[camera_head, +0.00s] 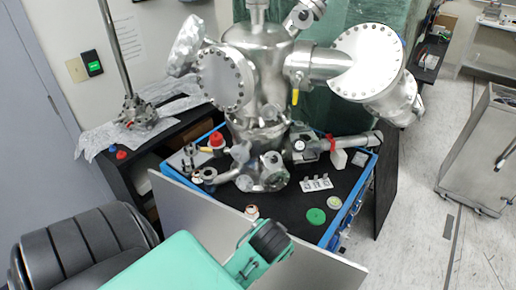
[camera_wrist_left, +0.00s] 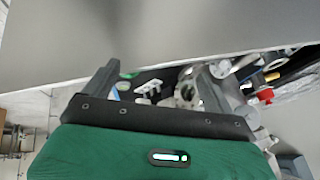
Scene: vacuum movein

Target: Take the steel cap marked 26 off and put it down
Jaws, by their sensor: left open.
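No marking 26 is legible in either view, so I cannot tell which steel piece is the cap. A steel vacuum chamber (camera_head: 258,70) stands on a blue-edged cart with a black top (camera_head: 275,205). Several small steel fittings and flanges cluster round its base, including a round flange (camera_head: 272,162). My left gripper (camera_head: 265,243) is in front of the cart, near its front panel. In the left wrist view its two dark fingers (camera_wrist_left: 160,72) are spread with nothing held. A round steel flange (camera_wrist_left: 187,92) shows beyond them. My right gripper is not in view.
A grey panel (camera_head: 210,225) stands upright along the cart's front. A white block with pegs (camera_head: 316,184), a green disc (camera_head: 316,216) and a pale round lid (camera_head: 334,203) lie on the top. A red cap (camera_head: 216,140) is at left. A grey cabinet (camera_head: 490,150) stands right.

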